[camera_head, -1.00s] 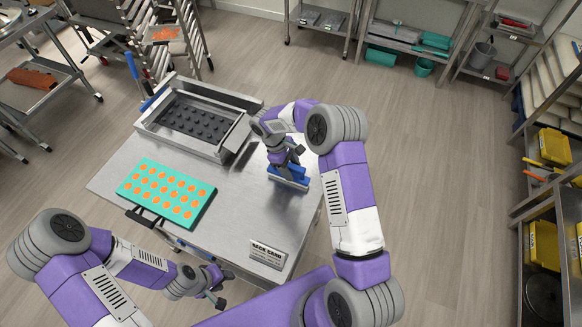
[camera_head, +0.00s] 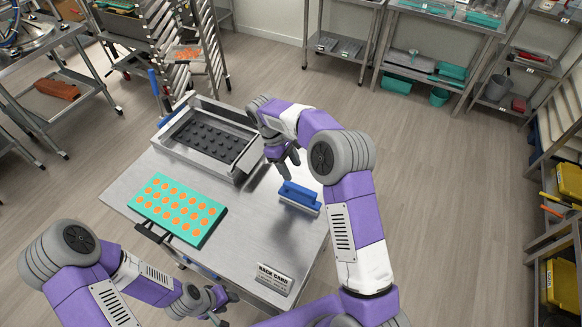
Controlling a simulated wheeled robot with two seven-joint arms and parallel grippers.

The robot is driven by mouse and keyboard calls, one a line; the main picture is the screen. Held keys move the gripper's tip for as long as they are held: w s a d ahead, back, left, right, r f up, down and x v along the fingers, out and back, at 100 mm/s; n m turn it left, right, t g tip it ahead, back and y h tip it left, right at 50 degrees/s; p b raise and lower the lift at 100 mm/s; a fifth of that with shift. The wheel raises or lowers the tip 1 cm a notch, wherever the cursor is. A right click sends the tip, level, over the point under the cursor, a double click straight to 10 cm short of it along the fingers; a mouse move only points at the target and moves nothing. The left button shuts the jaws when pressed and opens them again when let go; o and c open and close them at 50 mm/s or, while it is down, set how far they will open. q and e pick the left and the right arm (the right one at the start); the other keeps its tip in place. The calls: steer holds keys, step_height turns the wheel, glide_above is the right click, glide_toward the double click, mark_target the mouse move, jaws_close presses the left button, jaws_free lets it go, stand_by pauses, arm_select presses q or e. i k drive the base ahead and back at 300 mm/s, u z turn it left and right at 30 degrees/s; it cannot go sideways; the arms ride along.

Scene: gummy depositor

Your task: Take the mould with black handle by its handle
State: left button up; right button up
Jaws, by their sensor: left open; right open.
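The mould (camera_head: 177,209) is a teal slab with rows of orange-filled cavities. It lies flat on the steel table (camera_head: 262,228) at the left front. Its black handle (camera_head: 152,234) sticks out at its near left edge, over the table's front edge. My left gripper (camera_head: 222,302) is open and empty in front of the table, to the right of the handle and apart from it. My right gripper (camera_head: 288,166) is open and empty above the table, behind a blue-handled scraper (camera_head: 300,197) and apart from it.
A steel depositor frame (camera_head: 204,137) with a dark studded plate stands at the table's back left. A rack card sign (camera_head: 274,278) stands at the front right corner. Shelves line the right side and back wall. The table between mould and scraper is clear.

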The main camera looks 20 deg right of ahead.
mark_target(187, 213)
steer(key=k, duration=1)
